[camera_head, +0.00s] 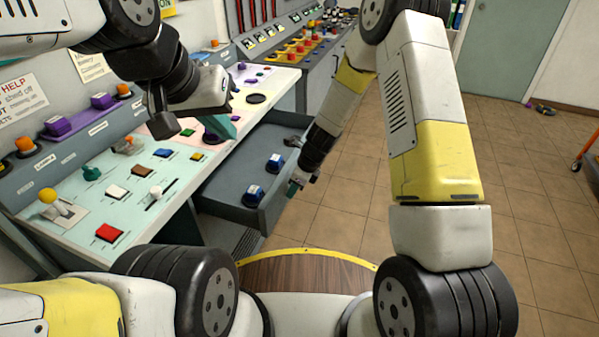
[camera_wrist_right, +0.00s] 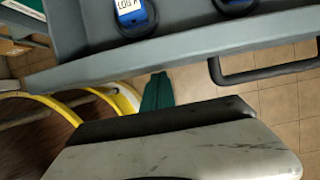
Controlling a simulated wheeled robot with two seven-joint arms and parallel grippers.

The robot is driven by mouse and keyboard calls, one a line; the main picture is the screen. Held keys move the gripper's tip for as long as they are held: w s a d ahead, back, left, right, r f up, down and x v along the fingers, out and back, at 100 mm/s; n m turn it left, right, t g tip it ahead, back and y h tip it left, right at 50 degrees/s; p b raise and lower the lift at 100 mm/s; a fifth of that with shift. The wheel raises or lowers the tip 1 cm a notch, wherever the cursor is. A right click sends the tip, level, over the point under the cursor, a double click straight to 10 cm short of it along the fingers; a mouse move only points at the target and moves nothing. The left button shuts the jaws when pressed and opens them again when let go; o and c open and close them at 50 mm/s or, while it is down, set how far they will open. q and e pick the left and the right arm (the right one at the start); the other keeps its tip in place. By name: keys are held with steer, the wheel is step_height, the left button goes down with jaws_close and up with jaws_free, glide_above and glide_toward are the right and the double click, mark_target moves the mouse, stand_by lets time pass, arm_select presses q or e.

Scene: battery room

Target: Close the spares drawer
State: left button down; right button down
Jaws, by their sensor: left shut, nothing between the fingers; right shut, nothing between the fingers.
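The spares drawer (camera_head: 225,190) is a grey drawer standing open from under the slanted console in the head view. Two blue items sit inside it. Its front wall (camera_wrist_right: 210,42) and dark bar handle (camera_wrist_right: 262,75) show in the right wrist view. My right gripper (camera_head: 294,187) is shut and empty, just outside the drawer front. In the right wrist view its teal fingers (camera_wrist_right: 157,92) are left of the handle; I cannot tell whether they touch the front. My left gripper (camera_head: 226,128) is shut and empty, over the console's right part.
The console top (camera_head: 130,185) carries several coloured buttons, a yellow-knobbed lever and switches. Another control bench (camera_head: 300,45) with red and yellow knobs stands behind. Tiled floor (camera_head: 340,185) is clear to the right of the drawer. An orange-framed wheeled item (camera_head: 585,150) is at the far right.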

mark_target(236, 189)
steer(key=shift+a, duration=0.1)
